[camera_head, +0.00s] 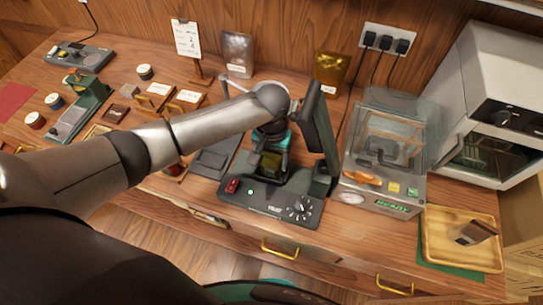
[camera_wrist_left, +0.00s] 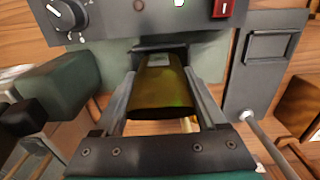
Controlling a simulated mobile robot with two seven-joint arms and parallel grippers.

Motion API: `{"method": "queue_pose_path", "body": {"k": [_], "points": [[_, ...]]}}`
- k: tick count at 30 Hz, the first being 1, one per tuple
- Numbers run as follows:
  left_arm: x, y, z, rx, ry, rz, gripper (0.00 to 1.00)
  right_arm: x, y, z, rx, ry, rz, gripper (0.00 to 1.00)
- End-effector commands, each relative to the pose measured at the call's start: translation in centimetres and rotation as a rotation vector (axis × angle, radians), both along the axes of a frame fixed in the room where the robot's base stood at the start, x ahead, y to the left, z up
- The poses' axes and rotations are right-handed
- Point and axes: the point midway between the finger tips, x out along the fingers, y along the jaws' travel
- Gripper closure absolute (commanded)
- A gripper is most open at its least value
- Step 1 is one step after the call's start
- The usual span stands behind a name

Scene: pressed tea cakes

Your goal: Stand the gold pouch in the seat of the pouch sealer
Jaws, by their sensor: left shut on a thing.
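My left gripper (camera_head: 271,150) is over the pouch sealer (camera_head: 262,199) in the head view. It is shut on a gold pouch (camera_wrist_left: 163,92), which shows between its two fingers in the left wrist view; a dark gold part of the pouch (camera_head: 268,164) shows below the gripper in the head view. The sealer has a red switch, a lit green lamp and a knob; its front panel also shows in the wrist view (camera_wrist_left: 125,20). The seat is mostly hidden by the pouch and gripper, so I cannot tell whether the pouch touches it. My right gripper is not in view.
A dark upright sealer arm (camera_head: 320,128) stands close right of my gripper. A clear-covered machine (camera_head: 385,150) is further right. Another gold pouch (camera_head: 332,68) and a silver pouch (camera_head: 238,52) stand at the back. A wooden tray (camera_head: 440,222) lies at the right.

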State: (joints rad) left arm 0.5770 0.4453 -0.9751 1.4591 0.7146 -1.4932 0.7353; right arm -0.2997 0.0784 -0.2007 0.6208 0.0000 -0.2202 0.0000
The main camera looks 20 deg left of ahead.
Motion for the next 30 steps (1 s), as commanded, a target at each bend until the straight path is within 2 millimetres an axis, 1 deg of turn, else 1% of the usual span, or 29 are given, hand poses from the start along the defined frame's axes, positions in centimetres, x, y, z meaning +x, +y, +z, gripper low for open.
{"method": "queue_pose_path", "body": {"k": [13,24,30], "points": [[-0.02,-0.03,0.02,0.0,0.0,-0.001,0.79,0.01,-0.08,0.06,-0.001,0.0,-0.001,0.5],[-0.08,-0.06,-0.21,0.0,0.001,-0.001,0.79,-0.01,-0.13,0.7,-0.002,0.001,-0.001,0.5],[-0.06,-0.04,-0.31,0.0,0.0,-0.001,0.79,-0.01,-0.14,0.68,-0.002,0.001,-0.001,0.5]]}}
